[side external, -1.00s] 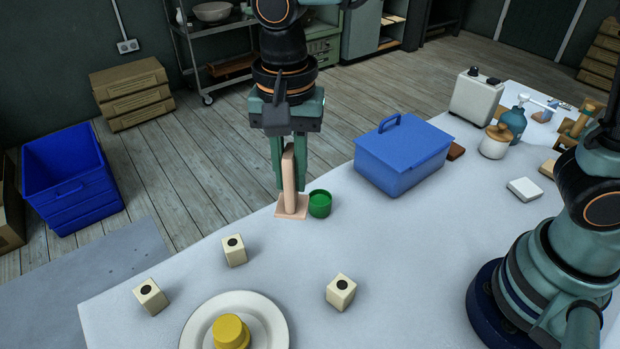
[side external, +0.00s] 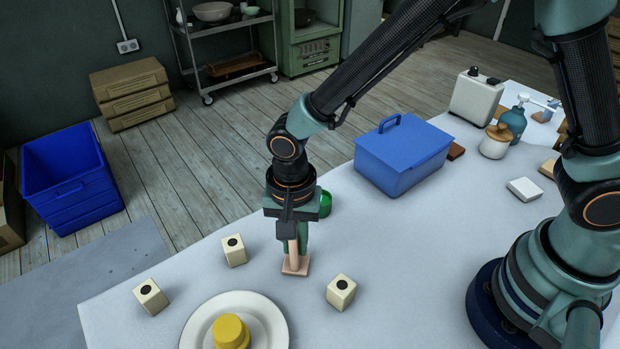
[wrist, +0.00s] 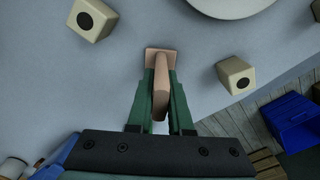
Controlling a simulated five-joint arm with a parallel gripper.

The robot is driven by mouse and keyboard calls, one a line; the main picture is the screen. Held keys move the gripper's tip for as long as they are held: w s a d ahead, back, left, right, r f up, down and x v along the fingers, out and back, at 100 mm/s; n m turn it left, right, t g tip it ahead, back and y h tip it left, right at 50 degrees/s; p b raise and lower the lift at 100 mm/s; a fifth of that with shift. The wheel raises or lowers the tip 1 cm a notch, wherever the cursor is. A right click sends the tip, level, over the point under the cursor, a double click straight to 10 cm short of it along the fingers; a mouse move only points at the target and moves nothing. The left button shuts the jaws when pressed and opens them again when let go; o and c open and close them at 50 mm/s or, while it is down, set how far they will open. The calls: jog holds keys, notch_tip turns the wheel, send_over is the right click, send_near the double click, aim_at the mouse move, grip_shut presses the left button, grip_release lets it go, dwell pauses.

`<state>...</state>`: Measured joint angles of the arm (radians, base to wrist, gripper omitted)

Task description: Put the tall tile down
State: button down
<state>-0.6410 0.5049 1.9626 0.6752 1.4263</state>
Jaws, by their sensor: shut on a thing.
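The tall tile (side external: 296,265) is a pale pink upright slab on a flat square foot. My gripper (side external: 295,246) is shut on its upright part, pointing down, and hides much of it in the side view. In the wrist view the tile (wrist: 160,92) stands between my two green fingers (wrist: 160,80), with its foot (wrist: 158,56) beyond their tips. The foot is at or just above the white table (side external: 400,270); I cannot tell whether it touches. The tile looks close to upright.
Cream blocks with black dots stand left (side external: 234,250), far left (side external: 150,296) and right (side external: 341,291) of the tile. A white plate (side external: 276,318) with a yellow piece (side external: 230,332) is in front. A green cup (side external: 325,204), partly hidden, and a blue box (side external: 400,165) are behind.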

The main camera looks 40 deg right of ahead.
jog(key=shift+f, duration=0.15)
jog(key=c, duration=0.8)
grip_release()
jog(key=shift+c, duration=0.2)
notch_tip(320, 180, up, 12)
jog(key=shift+f, duration=0.25)
jog(key=shift+r, duration=0.3)
jog(key=shift+w+d+r, duration=0.1)
jog(key=shift+d+r, duration=0.15)
jog(key=s+d+r+n+t, duration=0.1)
jog(key=d+r+n, duration=0.3)
jog(key=d, duration=0.7)
jog(key=s+d+r+n+t, duration=0.2)
jog(key=d+r+n+t, duration=0.2)
jog(key=d, duration=0.8)
jog(key=shift+r+n+t, duration=0.15)
jog(key=shift+n+t, duration=0.15)
jog(key=shift+n, duration=0.2)
